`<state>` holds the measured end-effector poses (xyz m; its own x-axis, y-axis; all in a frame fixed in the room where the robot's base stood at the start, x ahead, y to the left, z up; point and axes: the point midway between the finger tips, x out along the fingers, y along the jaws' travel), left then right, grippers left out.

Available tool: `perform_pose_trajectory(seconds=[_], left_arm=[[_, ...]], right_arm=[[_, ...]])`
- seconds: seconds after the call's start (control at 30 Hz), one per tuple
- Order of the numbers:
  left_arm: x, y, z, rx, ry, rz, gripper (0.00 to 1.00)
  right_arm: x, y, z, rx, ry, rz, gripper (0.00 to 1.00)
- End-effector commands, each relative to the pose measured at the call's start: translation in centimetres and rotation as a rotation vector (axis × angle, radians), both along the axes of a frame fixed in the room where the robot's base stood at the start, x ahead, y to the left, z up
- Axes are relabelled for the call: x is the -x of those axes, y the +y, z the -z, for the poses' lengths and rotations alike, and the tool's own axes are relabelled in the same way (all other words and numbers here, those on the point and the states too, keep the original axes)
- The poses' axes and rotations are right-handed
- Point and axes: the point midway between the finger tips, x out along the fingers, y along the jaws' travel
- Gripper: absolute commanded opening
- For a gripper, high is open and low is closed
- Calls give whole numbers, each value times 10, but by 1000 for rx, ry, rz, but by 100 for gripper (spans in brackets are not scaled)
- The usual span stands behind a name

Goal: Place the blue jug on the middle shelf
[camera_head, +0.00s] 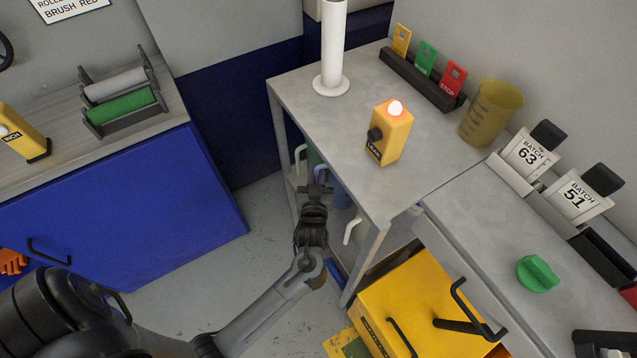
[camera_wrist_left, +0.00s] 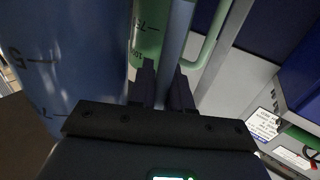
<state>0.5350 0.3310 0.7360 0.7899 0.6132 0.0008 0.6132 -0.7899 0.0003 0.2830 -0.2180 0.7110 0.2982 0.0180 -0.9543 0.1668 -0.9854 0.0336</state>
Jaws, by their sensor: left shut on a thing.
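The blue jug (camera_wrist_left: 60,50) fills the left of the left wrist view, with dark volume marks on its side. In the head view a little of it (camera_head: 341,196) shows under the grey table top, partly hidden by the table and my gripper. My left gripper (camera_head: 317,178) is at the open side of the shelf unit. In the left wrist view its fingers (camera_wrist_left: 164,82) are shut on the jug's blue handle (camera_wrist_left: 176,38). A green jug (camera_wrist_left: 148,35) with a green handle stands just behind. The shelf levels under the table top are mostly hidden. My right gripper is not in view.
The grey table top (camera_head: 300,105) overhangs the shelves and carries a yellow switch box (camera_head: 391,135) with a lit lamp. A white handle (camera_head: 352,230) sticks out near the front leg. A yellow cabinet (camera_head: 415,300) stands in front. Floor is free to the left.

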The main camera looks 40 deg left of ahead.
Motion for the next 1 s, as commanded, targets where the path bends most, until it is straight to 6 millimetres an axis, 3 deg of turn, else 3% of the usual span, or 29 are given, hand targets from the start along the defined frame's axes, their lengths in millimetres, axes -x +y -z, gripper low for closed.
perform_pose_trajectory(seconds=[0.37, 0.8, 0.83, 1.0], left_arm=[[0, 0, 37, -1, -1, 0, 0], [0, 0, 42, 1, -1, 0, 0], [0, 0, 41, 1, 1, 0, 21], [0, 0, 41, 1, 1, 1, 44]], right_arm=[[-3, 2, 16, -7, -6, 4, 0], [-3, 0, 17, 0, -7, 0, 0], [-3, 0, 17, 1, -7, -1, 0], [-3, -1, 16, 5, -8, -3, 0]])
